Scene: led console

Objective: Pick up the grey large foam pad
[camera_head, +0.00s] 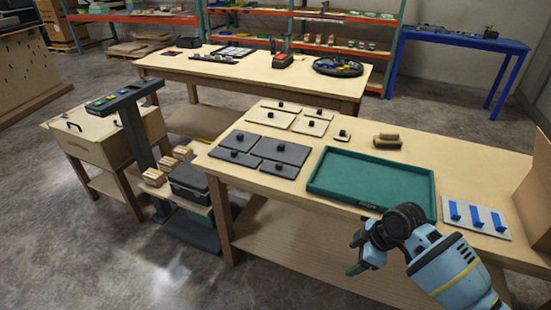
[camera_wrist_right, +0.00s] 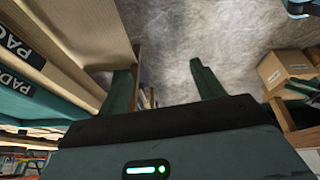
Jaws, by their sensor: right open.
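Several grey foam pads, each with a small black knob, lie flat in a block on the near left part of the wooden table; one is the front right pad (camera_head: 290,172), another the front left pad (camera_head: 222,153). No grey pad is recognisable in that view. My left gripper is not in view.
A green tray (camera_head: 330,189) sits right of the pads. Cream pads (camera_head: 271,118) lie behind them. A white plate (camera_head: 451,225) with blue pieces is at the right. A dark console post (camera_head: 137,130) and a lidded box (camera_head: 88,147) stand left of the table.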

